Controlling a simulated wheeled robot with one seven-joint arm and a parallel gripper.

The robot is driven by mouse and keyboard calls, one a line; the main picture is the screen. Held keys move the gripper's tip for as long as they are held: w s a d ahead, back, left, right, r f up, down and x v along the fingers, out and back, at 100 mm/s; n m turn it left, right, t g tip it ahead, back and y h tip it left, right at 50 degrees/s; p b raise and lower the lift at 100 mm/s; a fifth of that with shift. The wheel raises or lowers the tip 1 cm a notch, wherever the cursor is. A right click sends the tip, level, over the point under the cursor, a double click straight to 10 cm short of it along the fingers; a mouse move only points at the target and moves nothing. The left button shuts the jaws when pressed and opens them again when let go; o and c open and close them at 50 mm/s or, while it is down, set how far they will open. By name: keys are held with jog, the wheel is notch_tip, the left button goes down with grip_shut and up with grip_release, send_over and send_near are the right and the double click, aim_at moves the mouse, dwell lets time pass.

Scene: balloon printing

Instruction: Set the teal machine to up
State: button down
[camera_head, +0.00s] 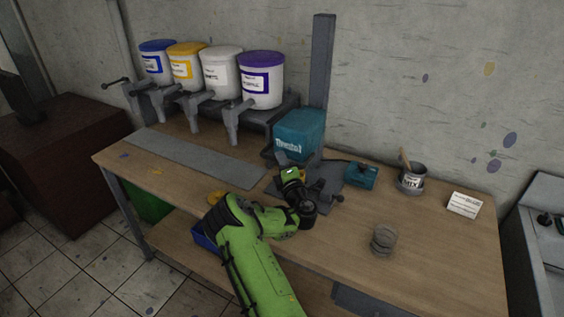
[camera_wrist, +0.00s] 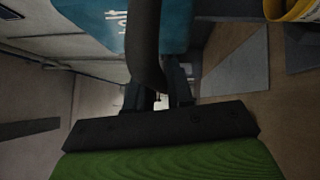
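The teal machine (camera_head: 299,133) stands at the back of the workbench against a tall grey post. Its teal side with white lettering also shows at the top of the wrist view (camera_wrist: 172,25). My gripper (camera_head: 318,188) is low in front of the machine, partly hidden by my wrist. In the wrist view, a dark curved bar (camera_wrist: 145,45) runs down from the machine's front to the fingers (camera_wrist: 160,96). It overlaps the finger area, with a small light gap visible there. I cannot tell whether the fingers touch or clamp it.
Several lidded paint buckets (camera_head: 222,70) with taps stand at the back left. A small teal box (camera_head: 361,175), a mixing can (camera_head: 411,178), a white card (camera_head: 464,204) and a clear jar (camera_head: 383,240) are on the right. The workbench's front right (camera_head: 440,260) is clear.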

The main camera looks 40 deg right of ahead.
jog(key=p, duration=1)
send_near(282, 131)
jog(key=w+r, duration=0.4)
jog(key=w, duration=0.1)
jog(key=shift+d+r, duration=0.2)
jog(key=shift+r, duration=0.2)
jog(key=c, duration=1.1)
grip_release()
jog(key=b+v, duration=0.8)
jog(key=v, duration=0.8)
jog(key=shift+b, duration=0.35)
